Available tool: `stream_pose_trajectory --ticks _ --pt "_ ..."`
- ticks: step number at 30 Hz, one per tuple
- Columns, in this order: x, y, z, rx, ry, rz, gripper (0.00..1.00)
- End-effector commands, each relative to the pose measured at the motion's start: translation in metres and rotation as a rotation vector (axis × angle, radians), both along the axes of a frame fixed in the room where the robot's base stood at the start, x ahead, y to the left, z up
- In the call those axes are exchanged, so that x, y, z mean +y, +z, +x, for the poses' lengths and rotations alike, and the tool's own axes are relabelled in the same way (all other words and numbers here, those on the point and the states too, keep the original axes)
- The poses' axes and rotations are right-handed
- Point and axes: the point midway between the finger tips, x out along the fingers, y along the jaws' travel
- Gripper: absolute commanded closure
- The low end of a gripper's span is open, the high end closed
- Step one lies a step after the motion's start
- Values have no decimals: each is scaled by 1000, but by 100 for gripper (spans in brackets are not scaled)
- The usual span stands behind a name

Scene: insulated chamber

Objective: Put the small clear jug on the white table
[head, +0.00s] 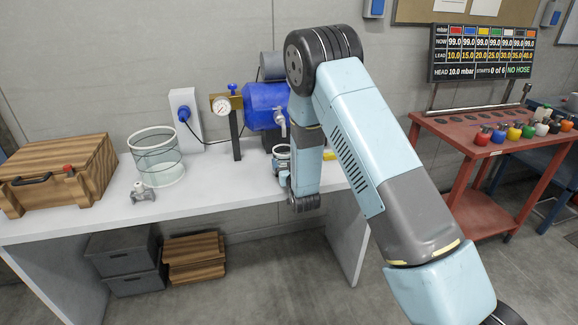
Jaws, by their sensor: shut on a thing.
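The white table (225,183) runs along the wall. A small clear jug (282,153), its pale round rim showing, is at the table's right part, just left of my arm's lower link. My gripper (286,178) is low over the table there, mostly hidden behind my own wrist, and is shut on the jug. The fingers and the lower part of the jug are hard to make out. I cannot tell whether the jug's base touches the table top.
A large clear cylinder (157,158), a small metal fitting (143,193) and a wooden case (62,172) stand on the left of the table. A blue tank (262,104) with a gauge (222,105) is behind. A red bench (478,130) stands right. The table's middle front is clear.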

Motion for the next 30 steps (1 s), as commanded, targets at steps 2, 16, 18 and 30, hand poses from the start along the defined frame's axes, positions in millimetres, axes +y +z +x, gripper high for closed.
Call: stream_pose_trajectory --ticks 2,16,18,30 --pt "0 -6 0 -1 0 0 50" --pt "-1 -8 0 -1 -2 0 7" --pt "-2 -8 0 -1 -2 0 0" --pt "-5 -7 -10 1 -3 0 0"
